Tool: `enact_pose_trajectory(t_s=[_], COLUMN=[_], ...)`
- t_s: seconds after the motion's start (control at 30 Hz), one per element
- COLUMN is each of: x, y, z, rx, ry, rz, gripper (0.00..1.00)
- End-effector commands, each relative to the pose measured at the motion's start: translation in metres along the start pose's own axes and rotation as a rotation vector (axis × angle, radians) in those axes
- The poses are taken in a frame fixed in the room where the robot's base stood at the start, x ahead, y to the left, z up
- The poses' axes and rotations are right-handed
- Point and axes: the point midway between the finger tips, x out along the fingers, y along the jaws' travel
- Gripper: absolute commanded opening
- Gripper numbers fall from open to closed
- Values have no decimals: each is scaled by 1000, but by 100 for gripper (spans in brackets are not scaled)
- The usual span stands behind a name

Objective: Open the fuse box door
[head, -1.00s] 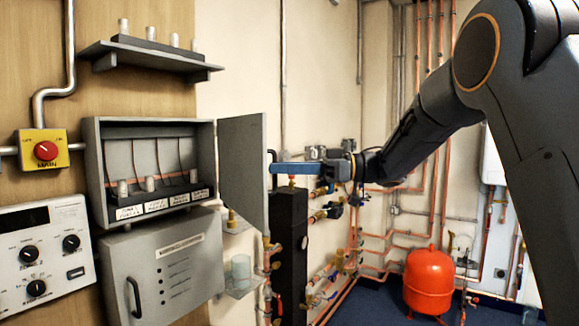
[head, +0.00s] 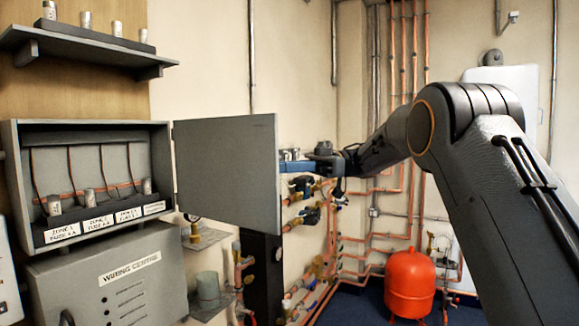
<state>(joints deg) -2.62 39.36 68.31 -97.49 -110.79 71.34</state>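The fuse box (head: 90,133) is a grey metal box on the wall at the left of the head view. Its door (head: 226,172) is hinged on the box's right side and stands wide open, swung out to the right. Inside, several fuses (head: 90,197) stand in a dark holder with white zone labels and wires above. My gripper (head: 297,155) is at the door's outer right edge, partly hidden behind the door. I cannot tell whether its fingers touch the door or how far apart they are.
A wiring centre box (head: 110,270) sits below the fuse box, and a shelf with fuses (head: 90,50) is above. A dark column (head: 262,280) stands below the door. Copper pipes and a red tank (head: 409,285) are at the right.

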Motion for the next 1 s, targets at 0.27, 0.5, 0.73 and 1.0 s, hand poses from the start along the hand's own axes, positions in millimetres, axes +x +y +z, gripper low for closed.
enact_pose_trajectory(t_s=[0.27,0.5,0.73,1.0], x=[4,-12,-22,-22], y=[4,-2,-5,-5], z=[-1,-2,-3,-9], rx=[-3,-2,-4,-7], ry=[-2,3,8,8], rz=[11,15,18,18], gripper=[18,28,28,28])
